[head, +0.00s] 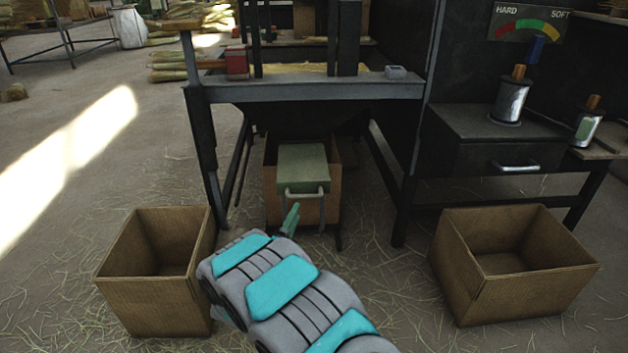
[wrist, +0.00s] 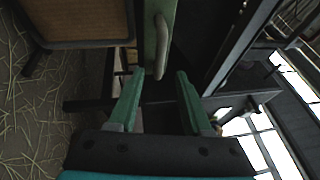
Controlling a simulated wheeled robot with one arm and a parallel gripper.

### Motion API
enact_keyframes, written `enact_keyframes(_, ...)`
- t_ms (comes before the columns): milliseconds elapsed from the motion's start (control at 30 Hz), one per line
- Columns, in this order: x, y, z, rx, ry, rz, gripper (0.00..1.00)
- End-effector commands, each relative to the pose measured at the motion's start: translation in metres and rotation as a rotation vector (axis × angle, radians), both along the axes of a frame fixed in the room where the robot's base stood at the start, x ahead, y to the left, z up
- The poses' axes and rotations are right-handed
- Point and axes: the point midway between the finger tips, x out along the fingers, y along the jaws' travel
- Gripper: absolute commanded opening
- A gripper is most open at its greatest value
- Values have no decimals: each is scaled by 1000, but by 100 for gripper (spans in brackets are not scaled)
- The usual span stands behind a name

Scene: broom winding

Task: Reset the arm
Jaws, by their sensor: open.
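My arm reaches forward from the bottom of the head view, grey with teal panels. My gripper (wrist: 160,88) has two green fingers, spread apart with nothing between them in the wrist view. In the head view one green fingertip of my gripper (head: 291,218) shows just in front of and below a green box-shaped part with a pale handle (head: 302,192). That handle also shows in the wrist view (wrist: 161,45), just beyond the fingertips and apart from them. The rest of the gripper is hidden behind my arm in the head view.
An empty cardboard box (head: 155,300) stands left of my arm, another (head: 520,290) to the right. A dark workbench (head: 310,92) stands over the green part, its legs on both sides. A cabinet with a drawer (head: 500,160) stands at right. Straw litters the floor.

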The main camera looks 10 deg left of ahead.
Motion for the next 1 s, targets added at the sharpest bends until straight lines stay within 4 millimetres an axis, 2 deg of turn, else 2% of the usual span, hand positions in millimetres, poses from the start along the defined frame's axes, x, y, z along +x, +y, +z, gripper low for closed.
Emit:
enact_keyframes(167, 9, -5, 5, -10, 45, 5, 50)
enact_keyframes(400, 32, -22, 17, -91, 285, 78, 50)
enact_keyframes(567, 34, -35, 28, -171, 443, 161, 50)
enact_keyframes(767, 14, -58, 42, -309, 635, 300, 50)
enact_keyframes(867, -6, -72, 49, -389, 724, 382, 50)
enact_keyframes(1000, -42, -95, 60, -510, 837, 504, 50)
